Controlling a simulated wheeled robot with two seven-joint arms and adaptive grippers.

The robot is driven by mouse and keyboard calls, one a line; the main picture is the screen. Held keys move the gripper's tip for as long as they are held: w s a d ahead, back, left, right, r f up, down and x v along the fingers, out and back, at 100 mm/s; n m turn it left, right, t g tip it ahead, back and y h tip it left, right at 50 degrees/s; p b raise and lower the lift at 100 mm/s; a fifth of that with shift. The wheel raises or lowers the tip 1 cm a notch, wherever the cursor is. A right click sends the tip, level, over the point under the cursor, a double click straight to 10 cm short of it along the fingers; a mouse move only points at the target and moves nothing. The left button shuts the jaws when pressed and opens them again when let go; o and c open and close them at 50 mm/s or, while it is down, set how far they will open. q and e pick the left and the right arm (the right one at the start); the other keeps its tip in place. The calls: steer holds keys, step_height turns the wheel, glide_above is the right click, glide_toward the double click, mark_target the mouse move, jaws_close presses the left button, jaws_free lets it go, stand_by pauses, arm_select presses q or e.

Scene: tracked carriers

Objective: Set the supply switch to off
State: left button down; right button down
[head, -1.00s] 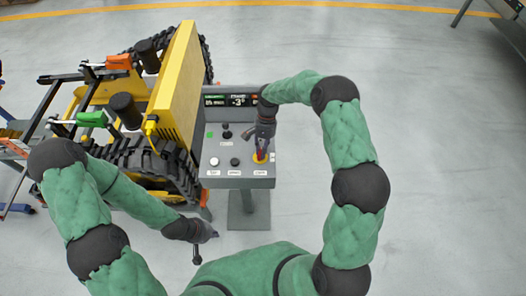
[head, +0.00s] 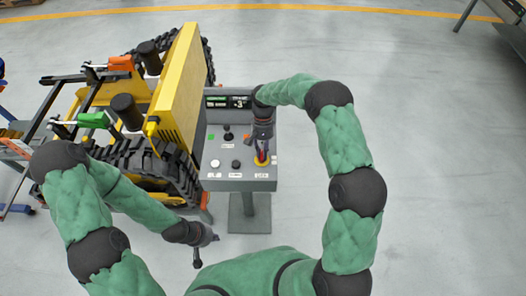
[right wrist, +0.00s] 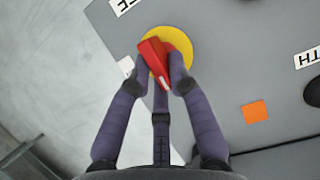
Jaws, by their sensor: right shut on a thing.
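The supply switch is most likely the red handle (head: 261,158) on a yellow disc at the right front of the grey control panel (head: 212,183); its label is too small to read. In the right wrist view the red handle (right wrist: 155,57) sits across the yellow disc (right wrist: 181,39). My right gripper (right wrist: 161,78) is shut on the red handle, with purple-grey fingers on both sides of it. It also shows in the head view (head: 262,148), coming down from above. My left gripper (head: 213,239) hangs low in front of the panel, apart from it; its fingers are too small to judge.
The panel also carries a display (head: 227,102), a black lever (head: 228,134), a white button (head: 215,163) and a black button (head: 236,164). A yellow tracked carrier (head: 182,85) stands close at the panel's left.

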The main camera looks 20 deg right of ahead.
steer(key=c, duration=1.1)
jaws_free()
steer(key=shift+c, duration=0.2)
steer(key=v, duration=1.2)
